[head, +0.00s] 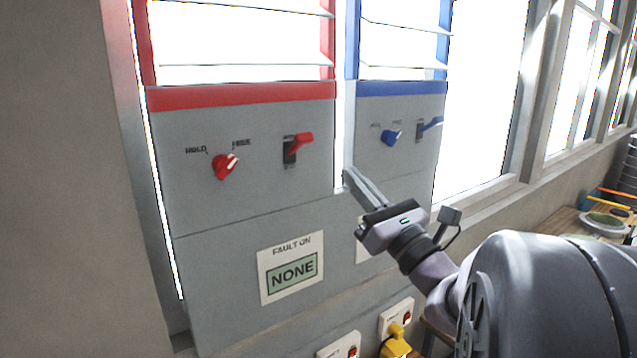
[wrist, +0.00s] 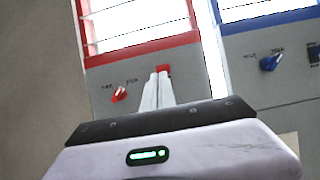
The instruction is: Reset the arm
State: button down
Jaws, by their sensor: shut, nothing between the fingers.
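My gripper (head: 350,175) is shut and empty, its fingers pointing up and left in front of the grey panel (head: 215,215). In the wrist view my gripper (wrist: 158,76) overlaps the lower part of the red lever (wrist: 165,69). In the head view the red lever (head: 300,142) is clear to the left of the fingers. The red knob (head: 225,166) has HOLD and FREE marks, its white pointer toward FREE. A blue knob (head: 392,137) and a blue lever (head: 430,126) are on the right. Whether the fingers touch the panel cannot be told.
A sign (head: 291,269) reads "FAULT ON NONE". Outlets with red switches are at the bottom, one with a yellow plug (head: 396,343). Bright louvred windows are above the panel. A bench (head: 570,222) with a dish stands at right.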

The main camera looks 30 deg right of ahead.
jog(key=s+a+f+n+g+y+b, duration=0.2)
jog(key=a+f+n+g+y+b, duration=0.5)
jog(key=a+f, duration=0.65)
jog(key=s+a+f+n+g+y+b, duration=0.25)
jog(key=a+f+n+g+b, duration=0.25)
jog(key=a+f+n+b, duration=0.6)
jog(key=s+a+f+n+g+h+b, duration=0.1)
jog(key=s+a+f+n+g+b, duration=0.2)
jog(key=f, duration=0.6)
jog(key=s+a+f+g+h+b, duration=0.1)
jog(key=s+a+f+g+b, duration=0.15)
jog(key=s+a+f, duration=0.4)
jog(key=s+d+f+n+h+b, duration=0.2)
jog(key=f+n+b, duration=0.3)
jog(key=f, duration=0.4)
jog(key=s+d+f+n+h+b, duration=0.2)
jog(key=d+f+n+h+b, duration=0.2)
jog(key=f, duration=0.5)
jog(key=shift+d+f+n+b, duration=0.2)
jog(key=shift+d+n+b, duration=0.4)
jog(key=shift+b, duration=0.6)
